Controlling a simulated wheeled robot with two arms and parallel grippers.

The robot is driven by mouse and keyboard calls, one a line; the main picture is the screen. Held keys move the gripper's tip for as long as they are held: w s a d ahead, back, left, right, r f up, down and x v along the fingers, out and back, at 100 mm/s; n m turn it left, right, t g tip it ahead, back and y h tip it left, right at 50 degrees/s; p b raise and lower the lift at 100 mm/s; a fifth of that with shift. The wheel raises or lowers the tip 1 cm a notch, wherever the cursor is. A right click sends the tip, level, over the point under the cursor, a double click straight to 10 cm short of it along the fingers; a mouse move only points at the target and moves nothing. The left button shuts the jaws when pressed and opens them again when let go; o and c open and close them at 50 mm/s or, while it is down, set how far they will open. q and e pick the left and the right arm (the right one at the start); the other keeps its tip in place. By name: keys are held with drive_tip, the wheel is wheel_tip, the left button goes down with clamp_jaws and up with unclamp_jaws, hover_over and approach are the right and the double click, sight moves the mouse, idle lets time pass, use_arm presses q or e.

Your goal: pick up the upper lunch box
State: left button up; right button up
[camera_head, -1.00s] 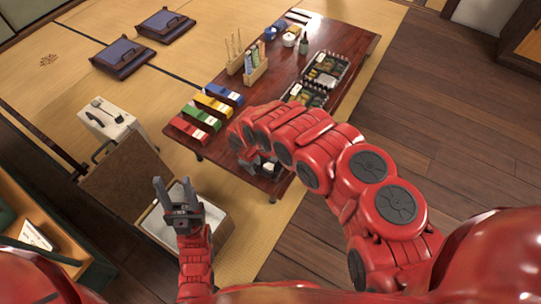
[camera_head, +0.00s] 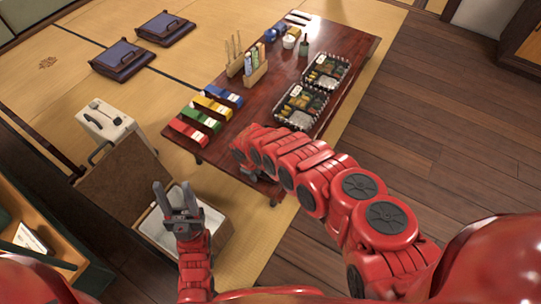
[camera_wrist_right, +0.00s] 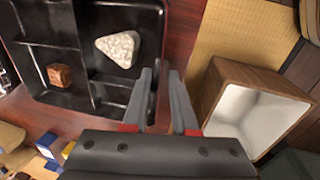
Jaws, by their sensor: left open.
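Two filled black lunch boxes sit along the right side of the low table in the head view: the upper lunch box (camera_head: 346,69) and a lower one (camera_head: 278,113) nearer me. My right gripper (camera_head: 248,172) is over the near end of the table, mostly hidden by its arm. In the right wrist view its fingers (camera_wrist_right: 162,75) are apart and empty, beside a black compartment box (camera_wrist_right: 72,57) with a white triangular piece (camera_wrist_right: 118,47) and a brown cube (camera_wrist_right: 60,75). I cannot tell which box this is. My left gripper (camera_head: 174,200) is open and empty, left of the table.
The dark red table (camera_head: 275,80) carries several coloured packs (camera_head: 212,108), a wooden bottle holder (camera_head: 256,74) and a dark bottle (camera_head: 304,45). An open box with a white inside (camera_head: 150,228) stands on the floor by my left gripper. Floor right of the table is clear.

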clamp_jaws()
idle(1.2)
